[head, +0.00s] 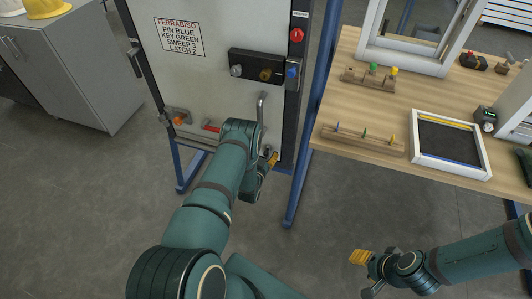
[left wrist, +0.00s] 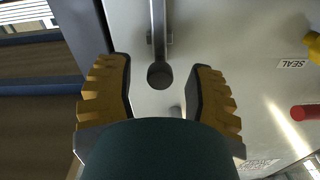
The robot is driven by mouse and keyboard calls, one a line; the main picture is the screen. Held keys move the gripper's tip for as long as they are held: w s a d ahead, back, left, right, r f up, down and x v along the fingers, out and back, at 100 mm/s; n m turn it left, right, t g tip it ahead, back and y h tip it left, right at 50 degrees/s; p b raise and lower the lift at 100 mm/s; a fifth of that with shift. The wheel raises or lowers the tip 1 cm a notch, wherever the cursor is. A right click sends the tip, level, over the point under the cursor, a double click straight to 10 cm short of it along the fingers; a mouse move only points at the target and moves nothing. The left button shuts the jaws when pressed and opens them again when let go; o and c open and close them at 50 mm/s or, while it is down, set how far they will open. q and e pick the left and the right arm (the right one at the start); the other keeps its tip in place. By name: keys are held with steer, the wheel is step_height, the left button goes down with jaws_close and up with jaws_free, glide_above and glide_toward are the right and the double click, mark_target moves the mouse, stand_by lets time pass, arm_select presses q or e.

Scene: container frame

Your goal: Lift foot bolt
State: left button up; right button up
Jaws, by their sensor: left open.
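A silver upright bar (head: 262,108) with a bent top stands on the right part of the pale door panel (head: 185,75). My left gripper (head: 270,160) is low at the door's right edge, partly hidden by my forearm. In the left wrist view my left gripper (left wrist: 163,88) is open. A grey metal rod (left wrist: 159,74) with a round end shows between its two fingers, with gaps on both sides. I cannot tell whether this rod is the foot bolt. My right gripper (head: 365,272) is open and empty over the floor, below the bench.
The door has a sign (head: 178,37), a black latch block (head: 264,69), an orange-tipped fitting (head: 178,117) and a red handle (head: 211,127). A blue post (head: 312,110) stands between door and wooden bench (head: 345,115). A grey cabinet (head: 65,70) is at left.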

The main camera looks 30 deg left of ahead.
arm_select(q)
steer(key=v, duration=1.1)
steer(key=shift+s, duration=0.4)
steer(key=shift+d, duration=0.2)
